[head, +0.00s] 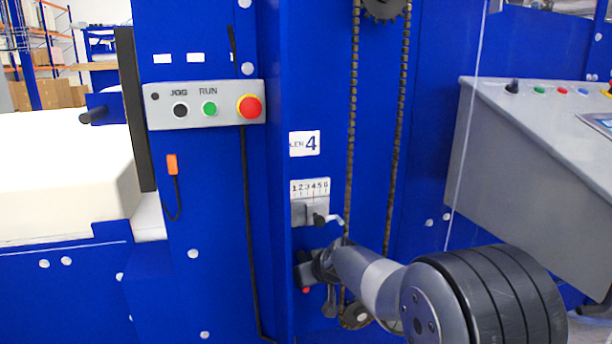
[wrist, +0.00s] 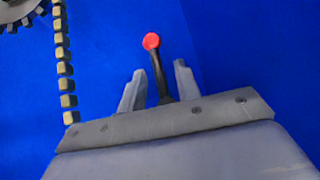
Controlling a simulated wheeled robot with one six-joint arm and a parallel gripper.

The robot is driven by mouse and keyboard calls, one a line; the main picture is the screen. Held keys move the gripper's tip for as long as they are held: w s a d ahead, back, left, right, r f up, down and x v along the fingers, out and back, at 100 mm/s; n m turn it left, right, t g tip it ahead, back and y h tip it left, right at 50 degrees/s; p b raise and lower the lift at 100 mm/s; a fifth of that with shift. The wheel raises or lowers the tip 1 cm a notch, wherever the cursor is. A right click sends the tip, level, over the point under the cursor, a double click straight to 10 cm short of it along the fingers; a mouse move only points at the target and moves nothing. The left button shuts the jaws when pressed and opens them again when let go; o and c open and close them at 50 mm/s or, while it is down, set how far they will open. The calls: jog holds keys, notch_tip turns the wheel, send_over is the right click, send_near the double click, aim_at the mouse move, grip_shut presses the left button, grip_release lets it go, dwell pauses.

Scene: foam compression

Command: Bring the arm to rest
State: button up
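My gripper (wrist: 160,68) shows in the wrist view with its two grey fingers apart. A black lever with a red ball knob (wrist: 151,41) stands between the fingers, with blue gaps on both sides of its shaft, so the gripper is not closed on it. In the head view my arm comes in from the lower right and its end is low on the blue machine column (head: 270,190). The red knob (head: 306,290) shows there as a small dot near the gripper. The fingers are hard to make out in that view.
A chain (head: 352,120) and sprocket (head: 385,8) run beside the arm. A scale with a clamp handle (head: 310,200) sits just above the gripper. A button box (head: 205,105) is up left, a grey console (head: 540,170) at right, white foam (head: 65,180) at left.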

jog(key=shift+s+a+r+m+y+b, duration=0.15)
jog(key=shift+m+y+b, duration=0.45)
jog(key=shift+y+b, duration=0.5)
jog(key=shift+s, duration=0.1)
